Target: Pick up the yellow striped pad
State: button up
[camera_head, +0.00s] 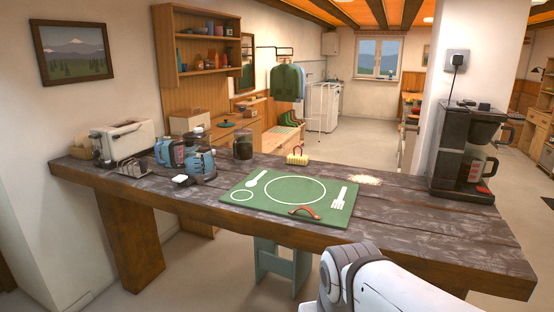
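A small yellow striped pad (297,159) sits on the dark wooden table (420,237), near its far edge and behind the green mat. A small dark red loop shows on top of the pad. Nothing is touching the pad from above. Part of my white arm shows at the lower right, in front of the table, but my gripper is out of view.
The green mat (262,206) has white place-setting outlines and a reddish-brown strap (305,212) near its front edge. A pale crumbly patch (362,179) lies right of the pad. A toaster (122,139), blue kettles and a dark jar (243,146) stand left; a coffee maker (461,150) stands right.

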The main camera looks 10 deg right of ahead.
aim_at(297, 159)
jog(key=i, duration=1.85)
jog(key=u, duration=0.05)
